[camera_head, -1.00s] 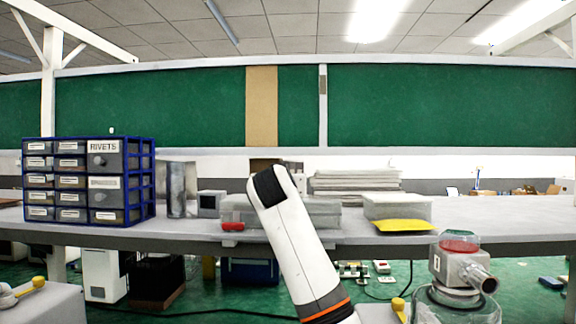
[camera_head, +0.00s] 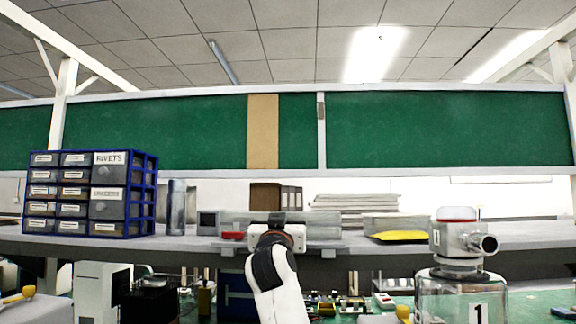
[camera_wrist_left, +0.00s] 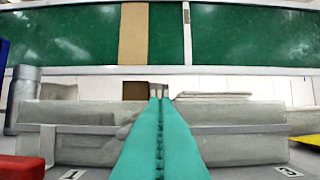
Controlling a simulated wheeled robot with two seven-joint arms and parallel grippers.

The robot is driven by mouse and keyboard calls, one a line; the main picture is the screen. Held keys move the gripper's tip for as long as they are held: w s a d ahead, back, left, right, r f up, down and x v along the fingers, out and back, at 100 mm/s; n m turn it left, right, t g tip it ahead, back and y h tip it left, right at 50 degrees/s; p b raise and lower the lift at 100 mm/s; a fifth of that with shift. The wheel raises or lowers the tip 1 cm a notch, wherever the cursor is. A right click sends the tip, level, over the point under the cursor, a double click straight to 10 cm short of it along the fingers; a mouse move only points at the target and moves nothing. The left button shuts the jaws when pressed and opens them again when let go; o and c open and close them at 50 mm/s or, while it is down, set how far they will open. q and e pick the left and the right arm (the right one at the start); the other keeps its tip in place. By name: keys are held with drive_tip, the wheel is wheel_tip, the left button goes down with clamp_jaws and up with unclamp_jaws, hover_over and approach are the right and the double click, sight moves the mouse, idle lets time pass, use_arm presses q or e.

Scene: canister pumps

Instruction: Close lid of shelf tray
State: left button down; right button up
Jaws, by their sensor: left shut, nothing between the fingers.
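A long grey shelf tray (camera_head: 318,230) lies on the grey workbench in the head view, partly hidden behind my left wrist. In the left wrist view the grey tray (camera_wrist_left: 240,150) fills the width, with an upper grey panel (camera_wrist_left: 225,112) above its front. I cannot tell how far its lid is open. My left gripper (camera_wrist_left: 159,101) has teal fingers, shut and empty, pointing forward over the middle of the tray; touching or apart is unclear. In the head view my left arm hides the fingers. My right gripper is not in view.
A red block (camera_wrist_left: 24,167) is left of the tray and a yellow piece (camera_head: 400,236) is to its right. A blue drawer rack (camera_head: 150,190) and a metal cylinder (camera_head: 177,208) stand left. A canister pump (camera_head: 460,240) on a clear canister labelled 1 is at front right.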

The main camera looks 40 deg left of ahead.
use_arm(q)
drive_tip(key=shift+f, duration=0.2)
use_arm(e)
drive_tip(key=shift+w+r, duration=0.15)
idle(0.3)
use_arm(q)
drive_tip(key=shift+s+d+f, duration=0.25)
drive_tip(key=shift+s+d, duration=0.05)
drive_tip(key=shift+s, duration=0.1)
drive_tip(key=b+v, duration=0.1)
drive_tip(key=v, duration=1)
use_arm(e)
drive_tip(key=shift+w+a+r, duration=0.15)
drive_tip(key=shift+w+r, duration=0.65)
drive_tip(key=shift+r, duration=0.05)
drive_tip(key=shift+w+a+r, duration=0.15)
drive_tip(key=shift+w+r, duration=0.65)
